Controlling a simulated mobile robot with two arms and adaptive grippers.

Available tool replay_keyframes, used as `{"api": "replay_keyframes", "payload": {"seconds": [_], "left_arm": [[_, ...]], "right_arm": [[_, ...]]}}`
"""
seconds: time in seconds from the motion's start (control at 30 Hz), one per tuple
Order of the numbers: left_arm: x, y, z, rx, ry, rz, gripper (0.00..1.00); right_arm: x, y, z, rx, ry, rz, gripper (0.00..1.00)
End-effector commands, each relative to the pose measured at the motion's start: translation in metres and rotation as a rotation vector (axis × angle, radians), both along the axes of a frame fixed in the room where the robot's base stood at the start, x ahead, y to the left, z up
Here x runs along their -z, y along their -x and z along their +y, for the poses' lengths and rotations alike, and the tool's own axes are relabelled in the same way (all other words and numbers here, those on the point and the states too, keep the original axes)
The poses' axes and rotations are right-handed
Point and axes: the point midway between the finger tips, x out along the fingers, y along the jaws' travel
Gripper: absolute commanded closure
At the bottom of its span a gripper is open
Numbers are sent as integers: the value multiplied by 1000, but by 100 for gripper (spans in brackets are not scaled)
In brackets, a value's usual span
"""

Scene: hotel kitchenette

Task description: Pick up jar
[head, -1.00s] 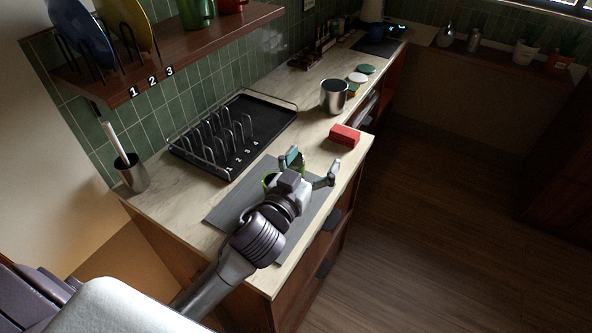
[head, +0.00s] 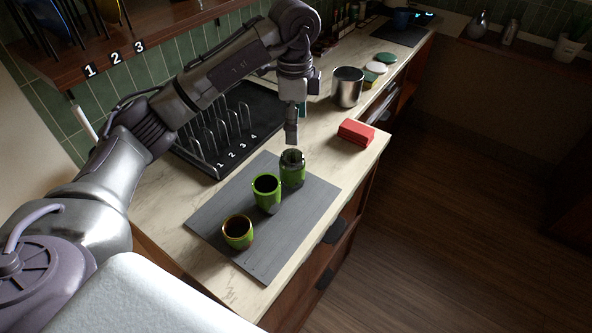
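Three green vessels with dark openings stand upright on the grey mat (head: 215,222): a near one (head: 238,236), a middle one (head: 267,199) and a far one (head: 292,176). I cannot tell for sure which is the jar; the far one has a more jar-like, greyish rim. My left gripper (head: 297,126) points down above the far vessel. Its fingers look apart, with nothing between them. The front fingertip is close over that vessel's rim; I cannot tell whether it touches. My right gripper is not in view.
A black dish rack (head: 262,103) with wire dividers stands behind the mat. A steel pot (head: 347,88) and a red block (head: 356,132) are to the right. A numbered wooden shelf (head: 165,28) overhangs at upper left. The counter's front edge runs beside the mat.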

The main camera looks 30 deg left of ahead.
Motion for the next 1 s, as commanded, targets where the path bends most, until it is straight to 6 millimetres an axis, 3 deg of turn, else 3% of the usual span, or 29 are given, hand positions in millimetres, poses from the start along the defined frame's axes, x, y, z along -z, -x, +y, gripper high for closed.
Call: {"api": "replay_keyframes", "payload": {"seconds": [0.13, 0.4, 0.67, 0.83, 1.0], "left_arm": [[15, 2, 8, -28, -31, 13, 13], [66, 4, 6, -24, -27, 12, 13], [86, 5, 7, -23, -27, 11, 13], [109, 9, 9, -22, -26, 13, 13], [131, 8, 8, -22, -25, 9, 13]], "right_arm": [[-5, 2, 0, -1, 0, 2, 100], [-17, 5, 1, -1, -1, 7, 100], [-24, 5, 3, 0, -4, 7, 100], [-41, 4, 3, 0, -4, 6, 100], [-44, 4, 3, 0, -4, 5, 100]]}}
